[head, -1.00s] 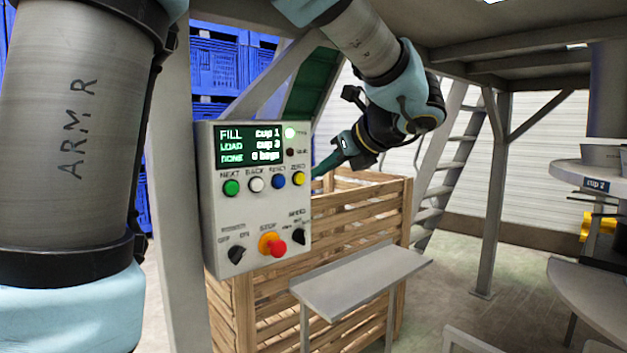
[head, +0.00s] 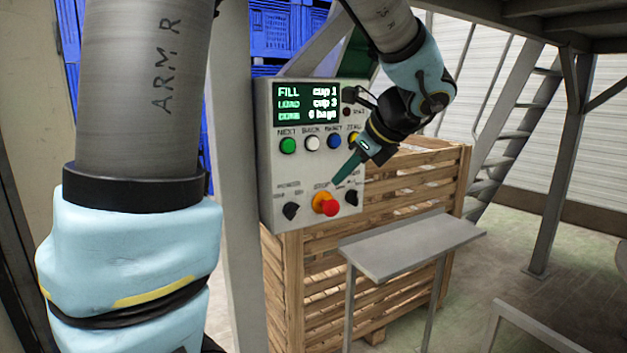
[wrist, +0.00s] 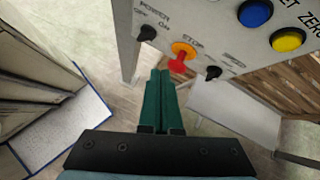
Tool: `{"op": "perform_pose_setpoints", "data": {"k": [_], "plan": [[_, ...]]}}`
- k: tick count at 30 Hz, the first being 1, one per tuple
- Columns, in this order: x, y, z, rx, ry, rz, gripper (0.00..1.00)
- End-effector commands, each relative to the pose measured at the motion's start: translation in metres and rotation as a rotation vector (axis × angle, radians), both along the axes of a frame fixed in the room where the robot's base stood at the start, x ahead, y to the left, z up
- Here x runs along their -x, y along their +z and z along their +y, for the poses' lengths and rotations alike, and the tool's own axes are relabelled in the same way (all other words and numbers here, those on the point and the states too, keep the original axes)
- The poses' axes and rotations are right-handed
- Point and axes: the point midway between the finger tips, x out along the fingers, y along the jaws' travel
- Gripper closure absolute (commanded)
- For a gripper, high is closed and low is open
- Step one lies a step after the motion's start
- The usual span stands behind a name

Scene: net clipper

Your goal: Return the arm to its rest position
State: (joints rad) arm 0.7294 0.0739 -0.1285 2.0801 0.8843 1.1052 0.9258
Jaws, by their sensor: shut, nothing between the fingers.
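My gripper (head: 341,173) is in front of the control box (head: 264,160) in the head view, pointing down and left. Its green fingers are shut with nothing between them. They also show in the wrist view (wrist: 163,88), close together. My arm (head: 390,30) comes down from the top of the head view, bent at the wrist. In the wrist view the red stop knob (wrist: 179,62) on its orange base lies just beyond the fingertips. I cannot tell whether the fingertips touch anything; a gap to the box seems to show.
The box carries a lit screen (head: 307,105), several coloured buttons and black switches. Behind it stands a slatted wooden crate (head: 400,185). A small grey shelf (head: 410,245) is in front of the crate. Blue crates (head: 290,45) are stacked behind. A steel post (head: 235,200) stands left of the box.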

Motion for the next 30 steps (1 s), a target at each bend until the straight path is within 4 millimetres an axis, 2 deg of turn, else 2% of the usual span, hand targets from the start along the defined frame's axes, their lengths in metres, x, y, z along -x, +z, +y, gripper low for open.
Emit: {"op": "perform_pose_setpoints", "data": {"k": [1, 3, 6, 10, 12, 15, 20, 30], "plan": [[0.004, -0.027, 0.03, 0.102, 0.153, 0.036, 1.0], [0.017, -0.065, 0.063, 0.279, 0.41, 0.07, 1.0], [0.04, -0.109, 0.101, 0.525, 0.82, 0.074, 1.0], [0.063, -0.146, 0.135, 0.789, 1.34, 0.008, 1.0], [0.071, -0.158, 0.147, 0.894, 1.57, -0.046, 1.0], [0.078, -0.168, 0.161, 0.995, 1.808, -0.117, 1.0], [0.082, -0.174, 0.169, 1.061, 1.967, -0.174, 1.0], [0.082, -0.174, 0.169, 1.063, 1.971, -0.175, 1.0]]}}
